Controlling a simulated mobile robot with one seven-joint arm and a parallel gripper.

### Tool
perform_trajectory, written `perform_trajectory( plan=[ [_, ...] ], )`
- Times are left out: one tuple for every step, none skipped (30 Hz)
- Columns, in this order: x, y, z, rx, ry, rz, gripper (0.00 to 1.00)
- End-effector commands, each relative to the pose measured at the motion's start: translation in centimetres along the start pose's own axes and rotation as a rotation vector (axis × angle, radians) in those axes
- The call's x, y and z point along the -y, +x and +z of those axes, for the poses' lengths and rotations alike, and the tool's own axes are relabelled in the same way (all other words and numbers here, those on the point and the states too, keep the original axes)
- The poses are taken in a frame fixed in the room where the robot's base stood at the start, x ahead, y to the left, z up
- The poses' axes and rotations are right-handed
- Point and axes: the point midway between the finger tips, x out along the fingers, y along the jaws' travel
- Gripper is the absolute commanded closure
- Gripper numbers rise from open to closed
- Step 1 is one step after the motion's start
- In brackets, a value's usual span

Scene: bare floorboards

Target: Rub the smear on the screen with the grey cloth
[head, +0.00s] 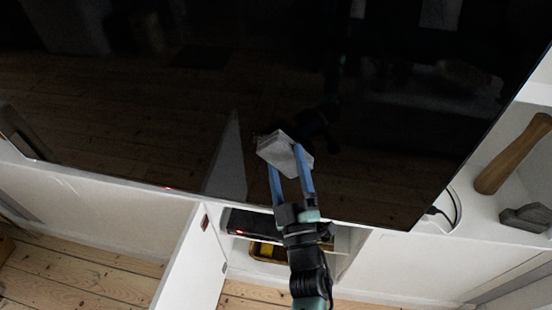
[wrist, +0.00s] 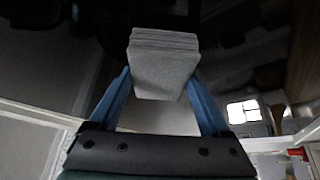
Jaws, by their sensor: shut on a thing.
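The dark screen (head: 120,110) fills the upper part of the head view and reflects the room. My gripper (head: 286,162) is shut on the folded grey cloth (head: 283,145) and holds it at the lower middle of the screen. In the wrist view the cloth (wrist: 164,62) sits between the two blue fingers, with the dark screen behind it. I cannot tell whether the cloth touches the glass. A small dark patch, possibly the smear (head: 258,136), shows at the cloth's left edge; the cloth may hide part of it.
A white cabinet under the screen has an open door (head: 190,262) and a dark box (head: 252,224) inside. A wooden-handled thing (head: 513,153), a grey block (head: 526,217) and a cable (head: 447,208) lie at the right. Floorboards (head: 75,268) show at lower left.

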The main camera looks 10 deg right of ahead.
Motion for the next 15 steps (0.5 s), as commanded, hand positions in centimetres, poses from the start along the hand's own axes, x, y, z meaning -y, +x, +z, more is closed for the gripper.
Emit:
perform_trajectory(
  plan=[
    [-0.4, 0.0, 0.3, 0.004, -0.001, 0.003, 0.63],
    [-0.5, 0.0, 0.3, 0.004, -0.001, 0.003, 0.63],
    [-0.5, -0.1, 0.4, 0.004, -0.001, 0.004, 0.63],
    [-0.6, -0.1, 0.5, 0.004, -0.001, 0.004, 0.63],
    [-0.7, -0.1, 0.5, 0.004, -0.001, 0.005, 0.63],
    [-0.8, -0.2, 0.7, 0.005, -0.002, 0.006, 0.63],
    [-1.0, -0.3, 0.8, 0.006, -0.002, 0.006, 0.63],
    [-1.2, -0.3, 0.9, 0.007, -0.003, 0.006, 0.63],
    [-1.5, -0.5, 1.2, 0.008, -0.002, 0.006, 0.63],
    [-1.7, -0.6, 1.3, 0.008, -0.002, 0.006, 0.63],
    [-1.9, -0.7, 1.5, 0.007, -0.002, 0.006, 0.63],
    [-2.1, -0.9, 1.7, 0.008, -0.002, 0.005, 0.63],
    [-2.3, -1.0, 1.9, 0.008, -0.002, 0.006, 0.63],
    [-2.5, -1.1, 2.0, 0.007, -0.002, 0.006, 0.63],
    [-2.6, -1.2, 2.2, 0.007, -0.002, 0.006, 0.63]
  ],
)
